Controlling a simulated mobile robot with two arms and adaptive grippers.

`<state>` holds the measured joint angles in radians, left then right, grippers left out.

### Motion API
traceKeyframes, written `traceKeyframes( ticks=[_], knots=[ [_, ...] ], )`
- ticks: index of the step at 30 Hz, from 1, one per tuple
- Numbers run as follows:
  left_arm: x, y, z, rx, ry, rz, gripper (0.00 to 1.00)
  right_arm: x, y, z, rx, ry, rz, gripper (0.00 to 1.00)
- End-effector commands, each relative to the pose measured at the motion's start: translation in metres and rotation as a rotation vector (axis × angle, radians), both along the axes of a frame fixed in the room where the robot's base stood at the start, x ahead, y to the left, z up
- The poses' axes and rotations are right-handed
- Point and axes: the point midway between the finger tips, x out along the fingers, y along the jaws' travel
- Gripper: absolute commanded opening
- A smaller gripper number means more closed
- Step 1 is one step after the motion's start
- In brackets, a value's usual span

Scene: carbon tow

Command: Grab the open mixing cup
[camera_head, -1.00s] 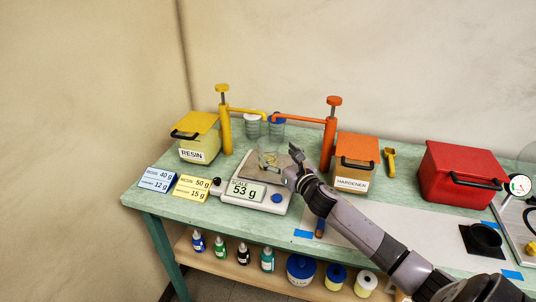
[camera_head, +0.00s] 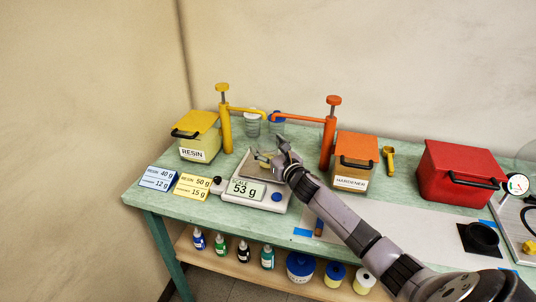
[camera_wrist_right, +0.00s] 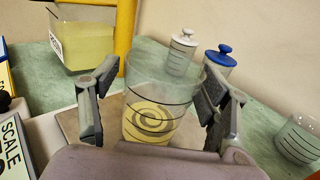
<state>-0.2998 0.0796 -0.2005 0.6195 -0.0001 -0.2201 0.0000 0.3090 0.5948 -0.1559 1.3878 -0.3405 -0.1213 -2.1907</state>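The open mixing cup (camera_wrist_right: 150,112) is clear, with dark lines around it and yellowish contents showing a swirl. It stands on the plate of the scale (camera_head: 262,190), whose display reads 53 g. In the head view the cup (camera_head: 264,160) is partly hidden by my right gripper (camera_head: 280,158). In the right wrist view my right gripper (camera_wrist_right: 160,115) is open, with one finger on each side of the cup; gaps show between the fingers and the cup. My left gripper is not in view.
Yellow resin (camera_head: 200,140) and orange hardener (camera_head: 355,160) containers stand beside their pumps. Two lidded jars, white (camera_wrist_right: 181,52) and blue (camera_wrist_right: 219,62), stand behind the cup. Another clear cup (camera_wrist_right: 298,140) is at the right. A red box (camera_head: 460,172) sits farther right.

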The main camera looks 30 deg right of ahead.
Motion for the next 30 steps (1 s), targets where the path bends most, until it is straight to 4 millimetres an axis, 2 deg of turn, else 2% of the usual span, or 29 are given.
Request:
traceKeyframes(
  ticks=[2, 20, 30],
  knots=[
    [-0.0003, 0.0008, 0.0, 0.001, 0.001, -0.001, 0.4, -0.0001, -0.0002, 0.0, 0.0, 0.0, 0.0, 0.62],
    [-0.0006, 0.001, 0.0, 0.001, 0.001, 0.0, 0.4, -0.0001, -0.0002, 0.0005, 0.0, -0.001, 0.0, 0.22],
    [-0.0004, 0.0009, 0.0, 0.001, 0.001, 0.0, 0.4, 0.0001, -0.0003, 0.0072, -0.003, -0.003, 0.0, 0.21]
  ],
)
